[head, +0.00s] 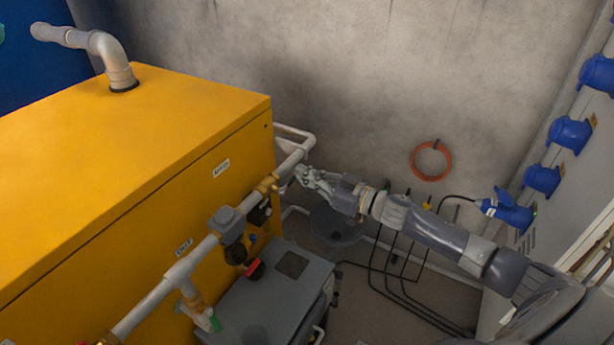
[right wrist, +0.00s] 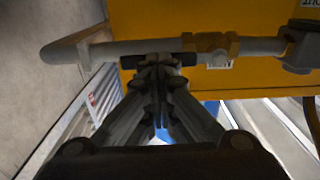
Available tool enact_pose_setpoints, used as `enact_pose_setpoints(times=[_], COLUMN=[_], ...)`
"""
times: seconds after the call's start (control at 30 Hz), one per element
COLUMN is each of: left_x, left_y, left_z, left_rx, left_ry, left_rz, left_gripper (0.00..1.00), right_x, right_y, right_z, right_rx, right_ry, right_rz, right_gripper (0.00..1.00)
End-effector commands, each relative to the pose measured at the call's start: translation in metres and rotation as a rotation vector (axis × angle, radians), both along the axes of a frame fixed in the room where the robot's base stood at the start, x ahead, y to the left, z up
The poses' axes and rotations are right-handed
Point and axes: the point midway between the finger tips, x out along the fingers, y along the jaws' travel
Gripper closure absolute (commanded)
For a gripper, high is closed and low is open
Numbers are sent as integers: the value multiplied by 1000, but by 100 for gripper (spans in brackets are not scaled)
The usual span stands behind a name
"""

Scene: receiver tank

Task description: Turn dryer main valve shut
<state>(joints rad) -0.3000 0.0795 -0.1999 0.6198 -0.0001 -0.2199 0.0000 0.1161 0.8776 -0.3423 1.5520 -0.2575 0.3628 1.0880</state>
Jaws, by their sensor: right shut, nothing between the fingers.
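A brass valve (head: 266,185) sits on the grey pipe along the yellow cabinet (head: 225,140); it also shows in the right wrist view (right wrist: 213,42). In that view a dark bar (right wrist: 187,59) lies roughly parallel to the pipe, close to the valve. It shows on both sides of my right fingertips, which hide its middle. My right gripper (head: 301,176) is at the pipe's far end. Its fingers are closed together (right wrist: 160,66) with nothing between them, at or very near the bar; I cannot tell whether they touch. My left gripper is not in view.
A grey box (head: 281,283) stands below. Black cables (head: 385,275) lie on the floor. Blue sockets (head: 571,134) line the right panel.

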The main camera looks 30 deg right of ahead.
Motion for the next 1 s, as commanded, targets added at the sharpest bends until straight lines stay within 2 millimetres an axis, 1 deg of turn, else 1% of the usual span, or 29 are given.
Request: enact_pose_setpoints(times=[0.03, 0.37, 0.7, 1.0], left_x=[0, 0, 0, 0], left_y=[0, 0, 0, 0], left_z=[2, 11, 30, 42], left_rx=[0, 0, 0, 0], left_ry=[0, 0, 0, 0], left_rz=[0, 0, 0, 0], left_gripper=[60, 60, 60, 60], right_x=[2, 2, -2, -9], right_y=[-1, 1, 8, 19], right_z=[4, 14, 35, 49], right_rx=[-12, -109, -365, -610], right_ry=[-11, -71, -224, -370], right_rz=[-8, -8, -10, -12], right_gripper=[100, 100, 100, 100])
